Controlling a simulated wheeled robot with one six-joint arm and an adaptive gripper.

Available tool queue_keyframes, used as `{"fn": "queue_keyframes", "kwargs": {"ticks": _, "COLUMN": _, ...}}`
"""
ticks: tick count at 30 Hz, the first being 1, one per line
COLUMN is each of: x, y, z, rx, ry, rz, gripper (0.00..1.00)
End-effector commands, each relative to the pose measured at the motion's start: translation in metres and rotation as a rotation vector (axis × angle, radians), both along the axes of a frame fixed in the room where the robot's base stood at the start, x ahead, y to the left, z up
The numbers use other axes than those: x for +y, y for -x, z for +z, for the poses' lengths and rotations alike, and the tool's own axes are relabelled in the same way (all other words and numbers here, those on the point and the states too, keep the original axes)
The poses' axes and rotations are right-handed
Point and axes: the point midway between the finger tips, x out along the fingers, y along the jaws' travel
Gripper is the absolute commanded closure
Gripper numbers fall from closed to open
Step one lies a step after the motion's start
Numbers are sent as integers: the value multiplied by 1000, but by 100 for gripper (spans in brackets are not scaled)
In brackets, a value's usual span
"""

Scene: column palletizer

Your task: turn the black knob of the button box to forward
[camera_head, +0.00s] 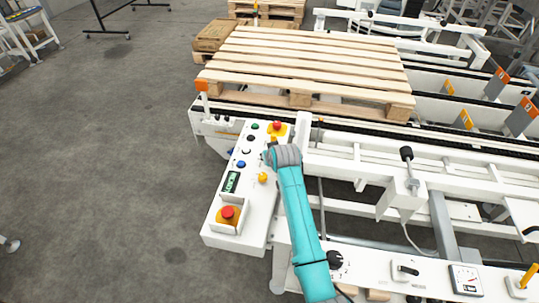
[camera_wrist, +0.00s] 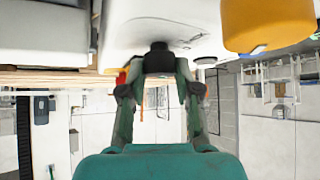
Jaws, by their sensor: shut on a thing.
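The white button box (camera_head: 257,208) slants across the middle of the head view, with coloured buttons, a small display and red stop buttons on its top. My gripper (camera_head: 268,156) is over the upper right part of its face, below the upper red stop button. In the wrist view, my gripper (camera_wrist: 160,82) has its two fingers on either side of the black knob (camera_wrist: 158,56), shut on it. The knob stands out from a white surface. In the head view my gripper and wrist hide the knob, and I cannot tell which way it points.
A yellow knob (camera_head: 262,178) is close below my gripper. A lower red stop button (camera_head: 227,212) sits near the box's front end. A wooden pallet (camera_head: 305,66) lies on the conveyor behind. White machine rails fill the right; the grey floor (camera_head: 100,170) at left is clear.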

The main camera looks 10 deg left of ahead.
Motion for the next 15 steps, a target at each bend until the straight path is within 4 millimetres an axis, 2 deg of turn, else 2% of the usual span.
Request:
{"fn": "queue_keyframes", "kwargs": {"ticks": 6, "x": 2, "y": 1, "z": -1, "rx": 1, "ry": 1, "rz": -144, "gripper": 100}}
{"fn": "queue_keyframes", "kwargs": {"ticks": 15, "x": 2, "y": 1, "z": -1, "rx": 4, "ry": 1, "rz": -256, "gripper": 100}}
